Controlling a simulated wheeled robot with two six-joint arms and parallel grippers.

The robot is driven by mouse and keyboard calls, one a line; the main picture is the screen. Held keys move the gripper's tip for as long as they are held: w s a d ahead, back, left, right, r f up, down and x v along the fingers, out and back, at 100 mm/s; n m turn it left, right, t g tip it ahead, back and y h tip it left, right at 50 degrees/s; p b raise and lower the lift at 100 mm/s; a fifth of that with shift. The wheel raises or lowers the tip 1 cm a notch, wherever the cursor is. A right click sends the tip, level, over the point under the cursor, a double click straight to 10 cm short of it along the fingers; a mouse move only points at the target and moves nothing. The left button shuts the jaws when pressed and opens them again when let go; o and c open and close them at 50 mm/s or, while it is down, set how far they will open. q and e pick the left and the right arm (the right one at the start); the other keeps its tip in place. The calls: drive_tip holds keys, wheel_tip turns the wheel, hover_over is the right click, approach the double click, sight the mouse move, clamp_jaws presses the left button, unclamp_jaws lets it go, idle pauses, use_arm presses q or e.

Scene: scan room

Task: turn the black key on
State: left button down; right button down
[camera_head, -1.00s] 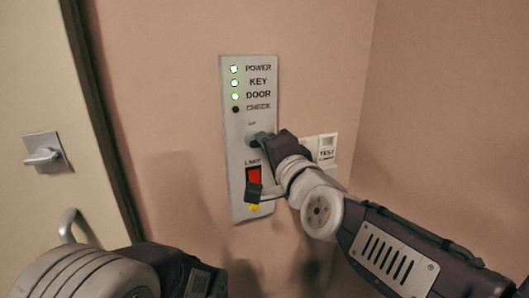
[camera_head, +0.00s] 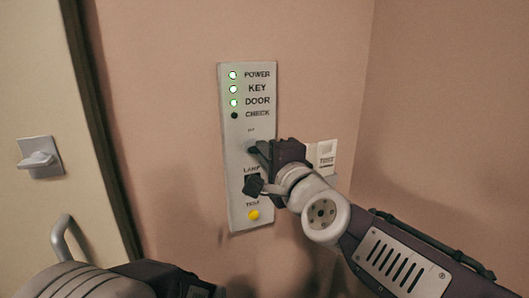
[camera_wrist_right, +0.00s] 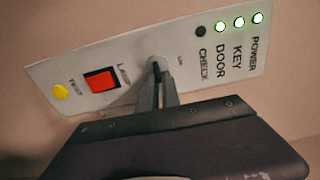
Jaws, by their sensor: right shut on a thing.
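The black key is in the grey control panel (camera_head: 237,190), below the indicator lights; it is mostly hidden in the head view, and its dark seat (camera_wrist_right: 155,66) shows in the wrist view. My right gripper (camera_head: 257,149) is shut on the key at the panel face, and its two narrow fingers (camera_wrist_right: 160,85) point at it in the wrist view. The KEY light (camera_head: 233,89) is lit green, as are POWER (camera_head: 233,75) and DOOR (camera_head: 234,103). The CHECK light (camera_head: 234,115) is dark. My left arm shows at bottom left; its fingertips are out of view.
The red LAMP switch (camera_wrist_right: 100,80) is close to my right gripper, which hides it in the head view. A yellow TEST button (camera_head: 253,215) is below. A wall plate (camera_head: 325,155) is right of the panel. A door with a latch (camera_head: 38,158) stands left.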

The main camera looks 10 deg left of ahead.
drive_tip(key=c, duration=1.6)
unclamp_jaws()
drive_tip(key=shift+o, duration=0.2)
drive_tip(key=p+v, duration=0.1)
drive_tip(key=v, duration=0.6)
drive_tip(key=shift+s, duration=0.2)
drive_tip(key=shift+d, duration=0.1)
